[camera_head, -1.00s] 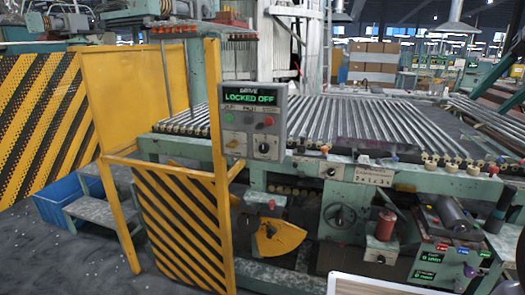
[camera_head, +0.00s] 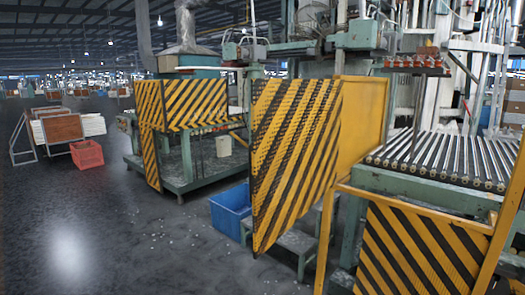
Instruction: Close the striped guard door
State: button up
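A tall yellow-and-black striped guard panel (camera_head: 292,160) stands in the middle of the view, angled out from the machine toward the aisle. A plain yellow panel (camera_head: 362,122) meets it at its right side. I take the striped panel to be the guard door, swung outward, but I cannot make out its hinges or a handle. A lower striped panel (camera_head: 420,252) in a yellow frame is at the bottom right, with a gap between the two. My gripper is not in view.
A blue bin (camera_head: 231,208) and a grey-green step (camera_head: 296,243) are on the floor by the striped panel. Another machine with striped guards (camera_head: 196,103) stands behind left. A red crate (camera_head: 87,154) is farther left.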

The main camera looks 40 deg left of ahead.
aim_at(267, 136)
jog(key=k+j, duration=0.1)
jog(key=j, duration=0.3)
jog(key=k+j, duration=0.15)
jog(key=j, duration=0.3)
jog(key=k+j, duration=0.1)
jog(key=j, duration=0.3)
jog(key=k+j, duration=0.1)
jog(key=j, duration=0.3)
jog(key=k+j, duration=0.1)
jog(key=j, duration=0.3)
jog(key=k+j, duration=0.15)
jog(key=j, duration=0.3)
jog(key=k+j, duration=0.1)
jog(key=j, duration=0.85)
jog(key=i+j, duration=0.1)
jog(key=i, duration=0.05)
